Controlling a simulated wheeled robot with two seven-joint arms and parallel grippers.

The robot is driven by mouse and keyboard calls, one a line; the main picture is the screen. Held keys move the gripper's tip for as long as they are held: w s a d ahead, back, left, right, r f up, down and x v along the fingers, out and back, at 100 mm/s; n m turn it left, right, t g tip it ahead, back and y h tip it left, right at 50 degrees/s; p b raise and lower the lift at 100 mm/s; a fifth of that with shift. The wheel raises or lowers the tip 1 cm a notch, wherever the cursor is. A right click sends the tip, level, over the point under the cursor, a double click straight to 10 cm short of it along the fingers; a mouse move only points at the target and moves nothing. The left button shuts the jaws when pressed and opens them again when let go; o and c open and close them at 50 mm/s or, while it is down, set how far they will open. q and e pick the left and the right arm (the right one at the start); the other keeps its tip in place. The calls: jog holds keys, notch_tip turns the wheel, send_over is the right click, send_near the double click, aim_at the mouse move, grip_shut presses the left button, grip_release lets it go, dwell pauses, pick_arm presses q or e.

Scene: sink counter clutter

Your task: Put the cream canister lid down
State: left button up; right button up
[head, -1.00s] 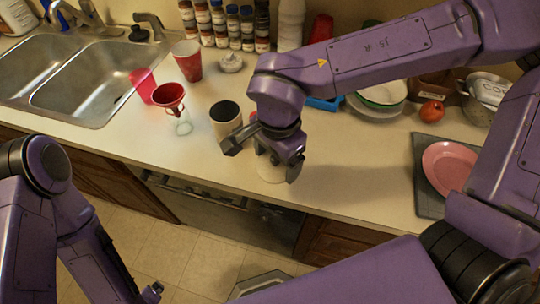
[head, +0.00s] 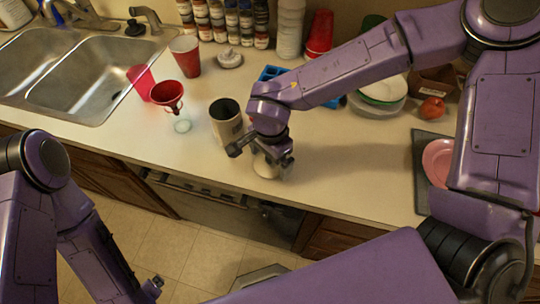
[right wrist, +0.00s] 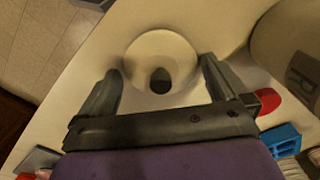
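The cream canister lid (head: 265,168) lies on the counter under my right gripper (head: 261,158), partly hidden by it. In the right wrist view the lid (right wrist: 150,46) is a pale disc with a dark round knob. The fingers of my right gripper (right wrist: 162,68) stand wide apart on either side of it; nothing is visibly pinched. The cream canister (head: 227,122) stands upright and uncovered just left of the gripper. It also shows at the right of the right wrist view (right wrist: 285,55). My left gripper (head: 153,287) hangs low over the floor, its fingers too small to read.
A red funnel on a glass (head: 168,95) and red cups (head: 185,55) stand left, by the sink (head: 90,75). Spice jars (head: 230,20) line the back. Bowls (head: 383,92), a tomato (head: 432,108) and a pink plate (head: 437,160) are right. The counter right of the lid is clear.

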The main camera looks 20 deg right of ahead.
notch_tip(320, 180, up, 12)
jog(key=shift+r, duration=0.15)
dwell(0.3)
dwell(0.4)
